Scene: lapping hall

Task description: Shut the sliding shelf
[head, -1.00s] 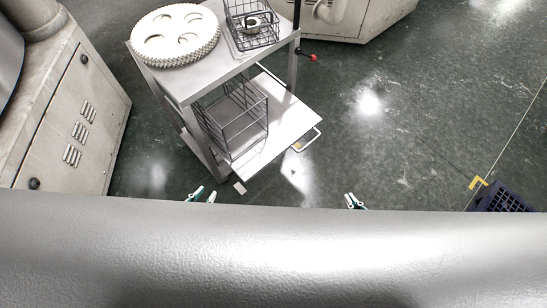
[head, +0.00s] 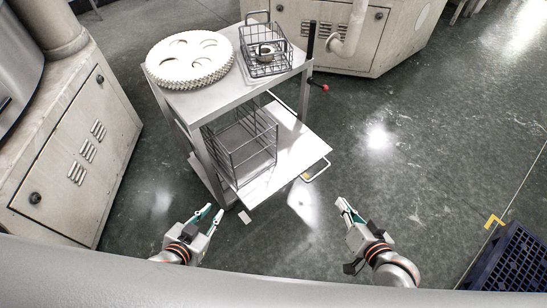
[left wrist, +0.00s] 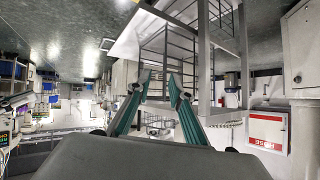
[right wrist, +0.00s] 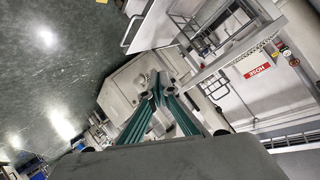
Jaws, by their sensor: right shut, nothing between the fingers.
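The sliding shelf (head: 300,150) is a pale flat plate, standing out from the lower part of a grey cart (head: 190,108). A wire loop handle (head: 318,172) is on its outer edge. A dark wire basket (head: 243,150) stands on the shelf, partly under the cart's top. My left gripper (head: 213,211) is open and empty, near the shelf's front corner. In the left wrist view its fingers (left wrist: 160,78) are apart, with the basket beyond. My right gripper (head: 342,204) is shut and empty, apart from the handle and nearer to me. The shelf and handle (right wrist: 130,32) also show in the right wrist view.
On the cart's top are cream toothed discs (head: 190,62) and a small wire basket (head: 266,62). A red-knobbed lever (head: 322,87) sticks out at its right. Cabinets stand left (head: 75,150) and behind (head: 345,35). A dark crate (head: 515,262) is at right. Floor right of the shelf is clear.

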